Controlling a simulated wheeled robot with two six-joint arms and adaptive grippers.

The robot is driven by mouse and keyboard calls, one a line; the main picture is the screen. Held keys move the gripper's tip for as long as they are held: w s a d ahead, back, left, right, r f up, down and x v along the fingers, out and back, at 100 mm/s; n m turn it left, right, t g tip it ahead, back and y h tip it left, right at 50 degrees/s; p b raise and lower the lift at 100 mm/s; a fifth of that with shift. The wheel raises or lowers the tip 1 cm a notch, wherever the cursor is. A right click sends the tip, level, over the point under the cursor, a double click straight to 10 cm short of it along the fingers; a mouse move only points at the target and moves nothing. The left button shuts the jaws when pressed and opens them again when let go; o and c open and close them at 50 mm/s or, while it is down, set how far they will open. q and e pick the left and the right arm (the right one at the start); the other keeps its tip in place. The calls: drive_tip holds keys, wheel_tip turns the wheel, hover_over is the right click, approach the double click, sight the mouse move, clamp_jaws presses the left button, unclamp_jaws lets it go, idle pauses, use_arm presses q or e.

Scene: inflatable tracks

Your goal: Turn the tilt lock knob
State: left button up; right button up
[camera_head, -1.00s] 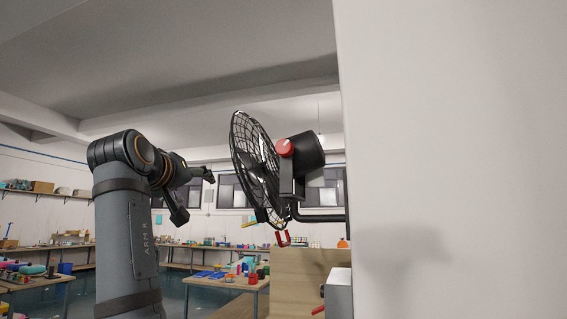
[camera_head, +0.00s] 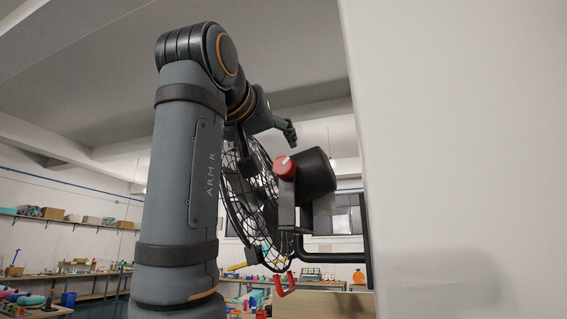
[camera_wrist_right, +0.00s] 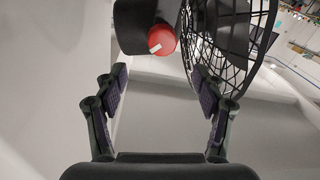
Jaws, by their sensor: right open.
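The tilt lock knob (camera_head: 286,167) is red with a white mark, on the side of a black wall fan (camera_head: 315,178) with a wire cage. In the right wrist view the knob (camera_wrist_right: 161,39) lies ahead of my open right gripper (camera_wrist_right: 160,78), above the gap between the fingertips and apart from both. The knob's white mark is tilted there. My left gripper is not in view.
A pale wall (camera_head: 460,150) fills the right side. The fan cage (camera_wrist_right: 235,45) is close to one right finger in the wrist view. A red hook-like item (camera_head: 284,284) is below the fan. Shelves and tables with small items stand far back left.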

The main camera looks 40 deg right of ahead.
sight(283, 165)
drive_tip(key=x, duration=0.1)
drive_tip(key=p+x, duration=0.1)
drive_tip(key=x, duration=0.1)
drive_tip(key=p+x, duration=0.1)
drive_tip(key=x, duration=0.1)
drive_tip(key=shift+d+r, duration=0.1)
drive_tip(key=shift+r, duration=0.2)
drive_tip(key=x, duration=0.2)
drive_tip(key=p+x, duration=0.1)
drive_tip(key=x, duration=0.1)
drive_tip(key=f+x, duration=0.1)
drive_tip(key=x, duration=0.1)
drive_tip(key=shift+r+p, duration=0.1)
drive_tip(key=shift+p, duration=0.2)
drive_tip(key=shift+v, duration=0.9)
drive_tip(key=shift+r, duration=0.15)
drive_tip(key=shift+c, duration=1.5)
drive_tip(key=shift+w+d, duration=0.1)
drive_tip(key=shift+w, duration=0.1)
drive_tip(key=shift+c, duration=1.2)
drive_tip(key=shift+d, duration=0.1)
drive_tip(key=shift+c, duration=1.2)
drive_tip(key=c, duration=0.4)
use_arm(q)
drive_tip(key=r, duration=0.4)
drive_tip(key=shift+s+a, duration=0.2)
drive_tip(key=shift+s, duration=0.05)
